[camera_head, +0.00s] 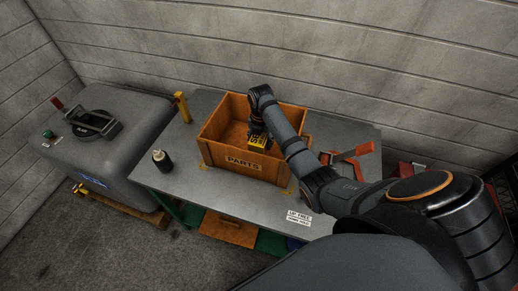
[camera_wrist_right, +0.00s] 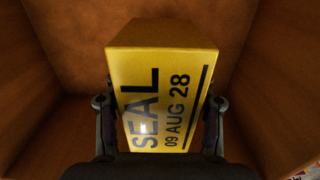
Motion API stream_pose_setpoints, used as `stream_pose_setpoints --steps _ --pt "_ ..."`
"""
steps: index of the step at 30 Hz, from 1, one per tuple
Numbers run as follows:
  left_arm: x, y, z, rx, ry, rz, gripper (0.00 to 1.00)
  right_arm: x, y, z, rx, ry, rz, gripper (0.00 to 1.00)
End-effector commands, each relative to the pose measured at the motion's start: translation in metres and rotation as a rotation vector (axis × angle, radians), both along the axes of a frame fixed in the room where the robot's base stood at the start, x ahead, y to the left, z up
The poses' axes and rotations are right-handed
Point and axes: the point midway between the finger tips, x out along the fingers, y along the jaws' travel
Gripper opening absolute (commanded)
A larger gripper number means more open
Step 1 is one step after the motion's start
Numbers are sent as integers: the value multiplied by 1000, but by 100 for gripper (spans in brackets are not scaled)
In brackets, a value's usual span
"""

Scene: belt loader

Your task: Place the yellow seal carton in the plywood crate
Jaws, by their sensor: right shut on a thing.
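The yellow seal carton (camera_head: 257,141) is inside the opening of the plywood crate (camera_head: 243,166), which is marked PARTS and stands on the grey table. My right gripper (camera_head: 256,128) reaches down into the crate from above. In the right wrist view the carton (camera_wrist_right: 160,85) shows its printed SEAL face between the two fingers of my right gripper (camera_wrist_right: 160,115), which is shut on it. Brown crate walls (camera_wrist_right: 40,70) surround the carton there. I cannot tell whether the carton touches the crate floor. My left gripper is out of view.
A dark bottle (camera_head: 162,160) stands on the grey table (camera_head: 185,184) left of the crate. A red-handled tool (camera_head: 352,153) lies to the right. A grey machine (camera_head: 105,135) stands at the left.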

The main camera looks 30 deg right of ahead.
Motion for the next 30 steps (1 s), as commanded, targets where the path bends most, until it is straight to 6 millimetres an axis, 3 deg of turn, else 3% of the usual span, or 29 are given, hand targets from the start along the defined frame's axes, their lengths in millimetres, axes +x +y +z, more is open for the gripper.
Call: stream_pose_setpoints --steps 4,7,13,24,25,30 --pt "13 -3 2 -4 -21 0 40 0 0 -12 0 -1 1 21" --pt "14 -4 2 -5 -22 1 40 0 0 -16 0 0 0 21" --pt "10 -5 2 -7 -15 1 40 0 1 -46 0 0 1 21" --pt "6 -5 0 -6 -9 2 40 0 0 -52 -1 -1 0 21" --pt "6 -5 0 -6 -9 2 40 0 0 -53 -1 -1 0 57" --pt "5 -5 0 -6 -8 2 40 0 0 -52 -1 -1 0 79"
